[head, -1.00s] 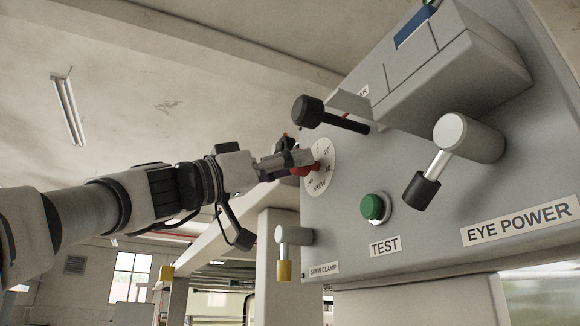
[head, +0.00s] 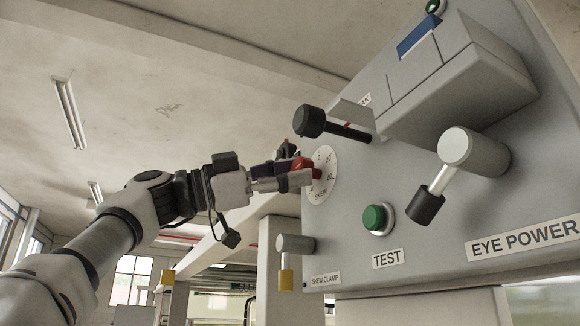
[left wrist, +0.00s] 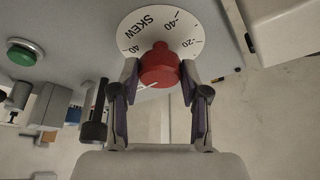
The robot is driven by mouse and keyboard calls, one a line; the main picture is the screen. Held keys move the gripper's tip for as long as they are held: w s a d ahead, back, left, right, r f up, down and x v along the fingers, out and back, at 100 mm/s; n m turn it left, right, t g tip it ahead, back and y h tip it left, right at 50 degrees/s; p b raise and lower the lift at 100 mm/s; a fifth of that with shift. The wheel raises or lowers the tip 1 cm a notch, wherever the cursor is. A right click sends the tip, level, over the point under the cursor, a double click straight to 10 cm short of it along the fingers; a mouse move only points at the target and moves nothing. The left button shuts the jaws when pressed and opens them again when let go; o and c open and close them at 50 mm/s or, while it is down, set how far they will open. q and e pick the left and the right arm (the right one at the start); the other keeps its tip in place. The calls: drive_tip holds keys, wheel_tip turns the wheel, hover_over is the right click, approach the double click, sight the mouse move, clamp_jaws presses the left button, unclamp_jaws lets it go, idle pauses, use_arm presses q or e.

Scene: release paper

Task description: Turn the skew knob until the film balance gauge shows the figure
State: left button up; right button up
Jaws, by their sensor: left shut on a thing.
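The red skew knob (head: 304,166) sits on a white round dial (head: 328,163) marked SKEW on the grey panel. My left gripper (head: 298,172) is shut on the knob. In the left wrist view the knob (left wrist: 160,66) lies between the two fingers of my left gripper (left wrist: 160,78), and the dial (left wrist: 190,30) shows behind it with figures including 40, -20 and -40. A small display window (head: 418,36) is at the panel's top; it is seen edge-on and no figure can be read. My right gripper is not in view.
A black-knobbed lever (head: 312,121) juts out just above the dial. The skew clamp handle (head: 288,262) hangs below it. A green TEST button (head: 376,217) and the eye power lever (head: 440,180) are to the right. The room left of the panel is free.

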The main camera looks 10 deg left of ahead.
use_arm(q)
drive_tip(key=shift+m, duration=0.3)
drive_tip(key=o, duration=1.1)
drive_tip(key=shift+o, duration=0.2)
drive_tip(key=shift+f, duration=0.1)
